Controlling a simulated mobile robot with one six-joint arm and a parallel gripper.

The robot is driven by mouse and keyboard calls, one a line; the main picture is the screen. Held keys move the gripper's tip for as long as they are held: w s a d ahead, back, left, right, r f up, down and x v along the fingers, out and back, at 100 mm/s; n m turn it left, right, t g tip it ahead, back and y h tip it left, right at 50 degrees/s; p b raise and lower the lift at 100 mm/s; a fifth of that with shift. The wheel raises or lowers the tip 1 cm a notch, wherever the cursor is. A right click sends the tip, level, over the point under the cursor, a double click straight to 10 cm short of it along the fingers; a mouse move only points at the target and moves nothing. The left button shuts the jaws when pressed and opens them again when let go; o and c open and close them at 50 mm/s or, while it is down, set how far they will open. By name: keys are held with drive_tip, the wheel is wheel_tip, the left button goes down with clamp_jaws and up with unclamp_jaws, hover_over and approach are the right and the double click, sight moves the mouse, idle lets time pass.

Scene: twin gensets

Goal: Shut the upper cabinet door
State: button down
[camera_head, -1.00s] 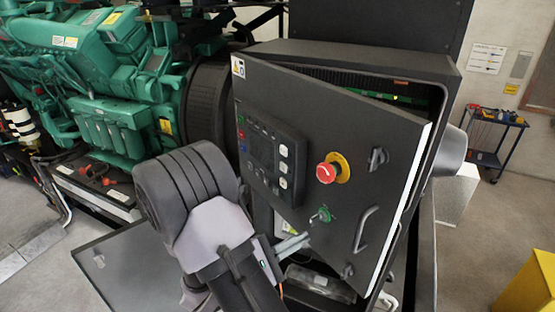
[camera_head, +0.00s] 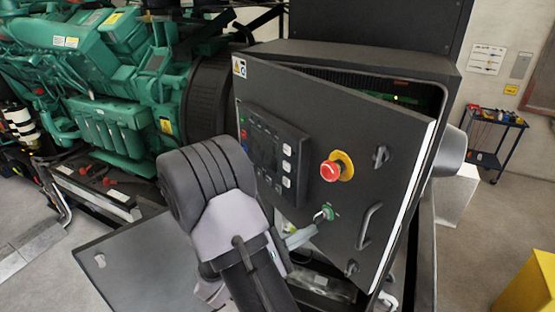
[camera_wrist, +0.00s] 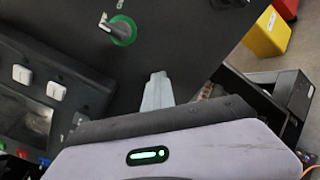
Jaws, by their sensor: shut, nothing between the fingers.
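The upper cabinet door (camera_head: 345,115) is a dark grey panel, ajar, with its right edge standing out from the cabinet (camera_head: 450,85). It carries a display panel (camera_head: 270,150), a red emergency stop (camera_head: 331,170), a green key switch (camera_head: 325,213) and a handle (camera_head: 368,226). My gripper (camera_head: 305,236) is shut and empty, at the door's lower part just below the key switch. In the wrist view its closed fingertips (camera_wrist: 157,85) point at the door face, with the key switch (camera_wrist: 122,29) above left. I cannot tell whether they touch it.
A lower door (camera_head: 125,258) stands open at lower left, and the compartment under the upper door is open. A green engine (camera_head: 110,90) fills the left. A tool cart (camera_head: 492,135) and a yellow box (camera_head: 530,285) stand at right, with bare floor between.

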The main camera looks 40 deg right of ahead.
drive_tip(key=shift+w+d+b, duration=0.8)
drive_tip(key=shift+d+b, duration=1.7)
drive_tip(key=shift+d, duration=6.9)
drive_tip(key=w+a+b, duration=0.1)
drive_tip(key=a, duration=0.8)
drive_tip(key=shift+w, duration=0.1)
